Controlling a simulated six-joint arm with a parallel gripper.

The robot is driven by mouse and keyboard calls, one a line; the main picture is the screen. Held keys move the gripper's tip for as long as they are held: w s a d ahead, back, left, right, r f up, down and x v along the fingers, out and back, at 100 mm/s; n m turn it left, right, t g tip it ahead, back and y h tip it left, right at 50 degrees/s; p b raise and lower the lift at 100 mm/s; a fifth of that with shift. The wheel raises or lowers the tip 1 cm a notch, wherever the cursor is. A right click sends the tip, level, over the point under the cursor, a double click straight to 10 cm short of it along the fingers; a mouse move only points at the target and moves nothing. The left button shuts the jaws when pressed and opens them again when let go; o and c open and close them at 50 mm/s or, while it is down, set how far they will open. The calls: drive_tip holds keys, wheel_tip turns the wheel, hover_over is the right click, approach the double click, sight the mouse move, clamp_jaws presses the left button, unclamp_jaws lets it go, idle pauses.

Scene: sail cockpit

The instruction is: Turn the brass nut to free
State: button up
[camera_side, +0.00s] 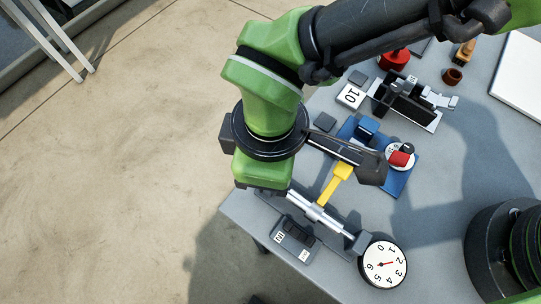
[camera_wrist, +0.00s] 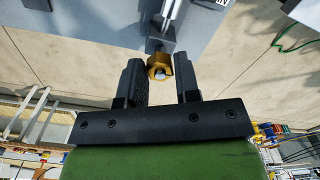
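The brass nut (camera_wrist: 159,66) shows in the wrist view at the end of a silver rod (camera_wrist: 170,12) in a grey fixture. My gripper (camera_wrist: 158,62) is open, with one dark finger on each side of the nut. Gaps show between the nut and both fingers, so neither seems to touch it. In the side view the nut and my fingertips are hidden behind my green wrist.
A yellow lever (camera_side: 337,184) stands close to the rod. A grey box with switches (camera_side: 294,238) lies before it. A blue base (camera_side: 397,183) with a red knob, a black clamp (camera_side: 405,100) and a red object (camera_side: 394,59) occupy the grey table (camera_side: 450,190).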

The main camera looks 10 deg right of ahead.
drive_tip(key=o, duration=0.4)
drive_tip(key=shift+c, duration=0.2)
wheel_tip(320, 180, up, 9)
drive_tip(key=shift+f, duration=0.1)
drive_tip(key=shift+r, duration=0.6)
drive_tip(key=shift+d, duration=0.1)
drive_tip(key=w+d+r+m+t+y, duration=0.1)
drive_tip(key=w+d+r+m, duration=0.25)
drive_tip(key=d+r, duration=0.45)
drive_tip(key=w+d+r+m+t+y, duration=0.1)
drive_tip(key=w+d+r+m+y, duration=0.15)
drive_tip(key=d+r+m, duration=0.45)
drive_tip(key=s+d+m+t, duration=0.2)
drive_tip(key=s+d+m, duration=0.2)
drive_tip(key=d, duration=0.4)
drive_tip(key=s+d+m+t+h, duration=0.1)
drive_tip(key=s+d+m+t, duration=0.2)
drive_tip(key=d, duration=0.6)
drive_tip(key=shift+s+d+m, duration=0.3)
drive_tip(key=shift+s+m, duration=0.15)
drive_tip(key=shift+s, duration=0.8)
